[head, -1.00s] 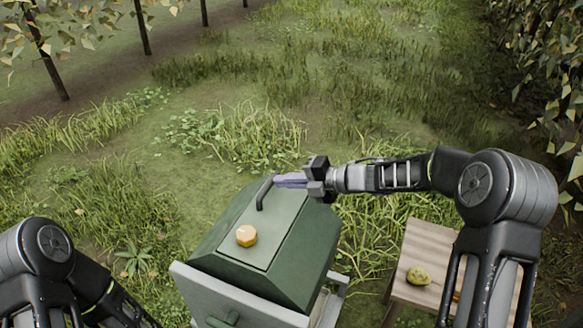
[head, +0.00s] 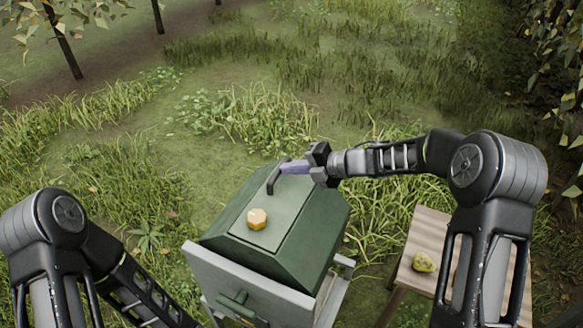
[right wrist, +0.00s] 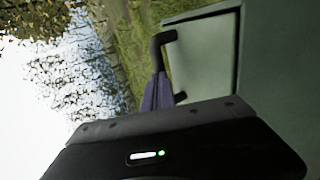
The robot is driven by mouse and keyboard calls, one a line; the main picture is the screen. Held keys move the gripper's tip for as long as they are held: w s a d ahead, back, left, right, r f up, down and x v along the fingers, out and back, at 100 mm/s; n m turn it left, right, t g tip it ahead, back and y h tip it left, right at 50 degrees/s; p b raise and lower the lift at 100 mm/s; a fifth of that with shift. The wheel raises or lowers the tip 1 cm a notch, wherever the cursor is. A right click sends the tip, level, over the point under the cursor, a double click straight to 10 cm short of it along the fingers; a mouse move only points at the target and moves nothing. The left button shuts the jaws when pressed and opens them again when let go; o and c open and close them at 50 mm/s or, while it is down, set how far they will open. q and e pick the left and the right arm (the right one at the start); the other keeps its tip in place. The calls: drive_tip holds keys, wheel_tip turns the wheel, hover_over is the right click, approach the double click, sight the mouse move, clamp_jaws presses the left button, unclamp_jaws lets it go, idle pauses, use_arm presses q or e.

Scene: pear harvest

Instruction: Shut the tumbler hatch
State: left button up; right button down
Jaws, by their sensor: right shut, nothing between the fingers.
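The green tumbler (head: 318,235) stands in a pale grey frame in the head view. Its hatch (head: 268,205), a lighter green panel on top, appears to lie flat and flush with the drum. The hatch has a black handle (head: 270,183) at its far end and an orange knob (head: 257,218) at its near end. My right gripper (head: 286,168) is shut with its purple fingers at the handle, not gripping it. In the right wrist view, the fingers overlap the handle (right wrist: 163,40); contact cannot be told. My left gripper is out of view.
A wooden table (head: 432,228) with a yellow-green pear (head: 424,262) stands right of the tumbler, partly behind my right arm. A green lever (head: 233,300) sits on the frame's near side. Grass surrounds everything, with trees at top left and foliage at right.

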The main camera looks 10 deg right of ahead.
drive_tip(key=shift+s+a, duration=0.1)
drive_tip(key=v, duration=0.8)
drive_tip(key=shift+f, duration=0.15)
idle(0.4)
